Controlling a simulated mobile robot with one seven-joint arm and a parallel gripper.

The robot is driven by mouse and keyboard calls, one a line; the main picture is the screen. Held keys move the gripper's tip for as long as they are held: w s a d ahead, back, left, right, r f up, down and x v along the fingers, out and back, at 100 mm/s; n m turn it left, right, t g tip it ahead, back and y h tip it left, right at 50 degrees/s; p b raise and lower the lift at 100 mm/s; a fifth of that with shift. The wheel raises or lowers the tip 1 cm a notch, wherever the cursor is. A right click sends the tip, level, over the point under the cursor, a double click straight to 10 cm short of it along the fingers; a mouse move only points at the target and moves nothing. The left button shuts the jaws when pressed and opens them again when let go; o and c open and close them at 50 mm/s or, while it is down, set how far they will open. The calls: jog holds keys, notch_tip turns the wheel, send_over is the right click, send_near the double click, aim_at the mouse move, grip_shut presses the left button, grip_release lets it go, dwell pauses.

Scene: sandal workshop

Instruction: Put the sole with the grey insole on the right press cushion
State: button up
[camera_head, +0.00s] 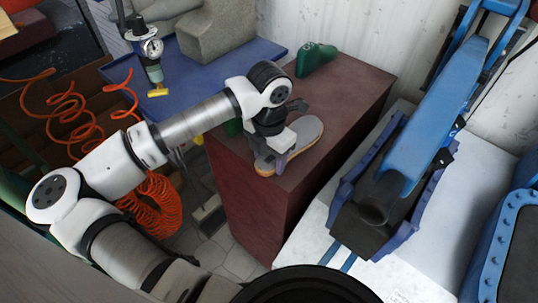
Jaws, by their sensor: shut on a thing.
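The sole with the grey insole (308,129) has a tan edge and is at the front of the dark red cabinet top (345,95). My gripper (281,155) points down over the sole's middle and is shut on it, hiding part of it. I cannot tell whether the sole rests on the cabinet or is slightly raised. To the right, a blue press holds a dark cushion (368,222) between blue side plates, under a blue arm (428,115). Another blue bolted frame with a dark surface (524,240) is cut off at the right edge.
A green last-like form (315,58) stands at the back of the cabinet. Orange coiled hoses (150,208) hang at left. The white press table (425,240) has bare areas.

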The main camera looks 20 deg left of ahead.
jog(key=shift+w+d+r+p, duration=0.2)
jog(key=shift+w+r, duration=0.3)
jog(key=shift+r, duration=0.05)
jog(key=shift+w+d+r+p, duration=0.15)
jog(key=shift+w+r, duration=0.3)
jog(key=shift+r, duration=0.1)
